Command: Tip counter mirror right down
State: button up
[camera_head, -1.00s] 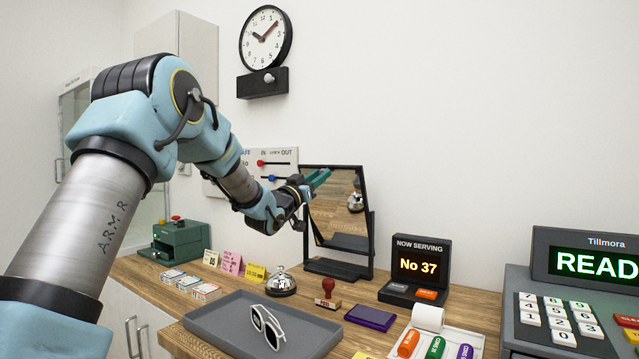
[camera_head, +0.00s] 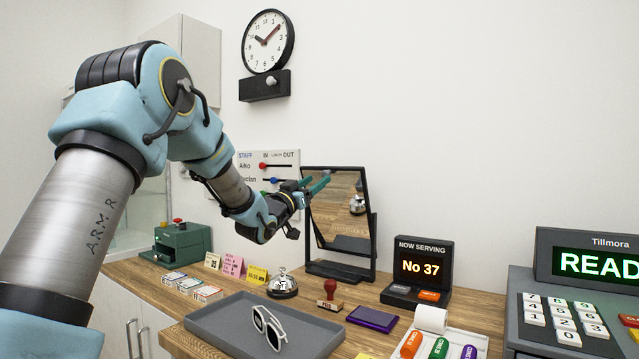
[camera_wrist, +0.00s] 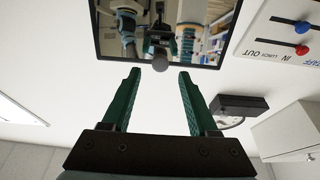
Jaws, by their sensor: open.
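The counter mirror (camera_head: 338,228) stands on the wooden counter on a black base, its dark-framed glass tilted in its stand. Its glass reflects the bell. My gripper (camera_head: 318,186) is at the upper left part of the mirror, with green fingers. In the wrist view my gripper (camera_wrist: 155,80) is open and empty, the two fingers apart. The mirror (camera_wrist: 165,62) shows upside down ahead of the fingertips, with its frame's edge near them. Whether a fingertip touches the frame I cannot tell.
A staff board (camera_head: 268,168) hangs on the wall behind my gripper. A bell (camera_head: 283,285), a red-handled stamp (camera_head: 329,295) and a number display (camera_head: 419,270) stand near the mirror's base. A grey tray (camera_head: 215,325) with white glasses lies in front. The wall above the mirror is clear.

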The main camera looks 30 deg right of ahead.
jog(key=b+v, duration=0.2)
jog(key=v, duration=0.5)
jog(key=shift+a, duration=0.2)
jog(key=shift+f, duration=0.1)
